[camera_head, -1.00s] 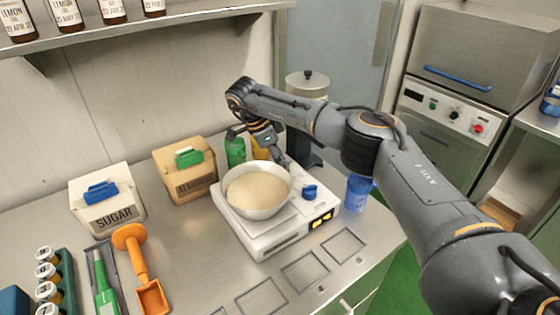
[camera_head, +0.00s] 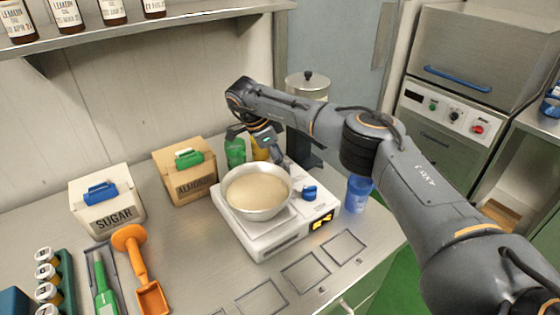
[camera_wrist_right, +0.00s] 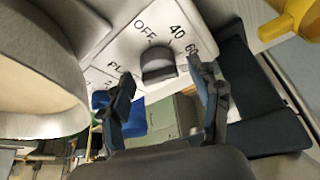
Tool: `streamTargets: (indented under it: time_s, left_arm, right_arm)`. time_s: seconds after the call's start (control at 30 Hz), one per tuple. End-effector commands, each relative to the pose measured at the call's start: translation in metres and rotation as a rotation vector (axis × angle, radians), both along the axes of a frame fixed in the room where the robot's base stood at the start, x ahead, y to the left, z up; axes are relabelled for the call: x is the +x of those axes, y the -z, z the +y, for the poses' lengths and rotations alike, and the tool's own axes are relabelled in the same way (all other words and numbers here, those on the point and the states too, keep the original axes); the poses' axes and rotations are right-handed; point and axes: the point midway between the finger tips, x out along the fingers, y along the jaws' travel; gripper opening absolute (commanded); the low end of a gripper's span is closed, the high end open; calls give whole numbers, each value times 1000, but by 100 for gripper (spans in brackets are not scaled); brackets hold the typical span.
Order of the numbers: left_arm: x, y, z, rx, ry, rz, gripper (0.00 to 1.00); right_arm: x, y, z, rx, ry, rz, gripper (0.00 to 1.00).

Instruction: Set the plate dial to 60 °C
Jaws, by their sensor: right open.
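The plate dial (camera_wrist_right: 158,66) is a dark grey knob on the white hot plate (camera_wrist_right: 199,18) in the right wrist view. Marks OFF, 40 and 60 stand around it; I cannot tell which mark it points at. My right gripper (camera_wrist_right: 161,75) is open, with one finger on each side of the dial; contact is not clear. In the head view the right gripper (camera_head: 273,147) is at the back right of the hot plate (camera_head: 262,238), behind the bowl, and the grey dial cannot be made out there. My left gripper is not in view.
A steel bowl (camera_head: 257,208) of pale mix sits on the plate, close beside the gripper. A blue knob (camera_head: 309,192) is on the plate's right side. Green (camera_head: 235,150) and yellow (camera_head: 260,150) containers stand behind.

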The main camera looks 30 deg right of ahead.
Motion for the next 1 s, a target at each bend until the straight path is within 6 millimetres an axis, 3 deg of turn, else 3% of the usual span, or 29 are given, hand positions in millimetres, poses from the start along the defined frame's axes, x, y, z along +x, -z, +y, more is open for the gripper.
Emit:
streamTargets:
  time_s: [0.6,1.0]
  left_arm:
    - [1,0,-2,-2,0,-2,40]
    - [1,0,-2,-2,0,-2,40]
  right_arm:
    - [11,-100,41,0,-1,-2,62]
    - [12,-109,44,1,-1,-1,62]
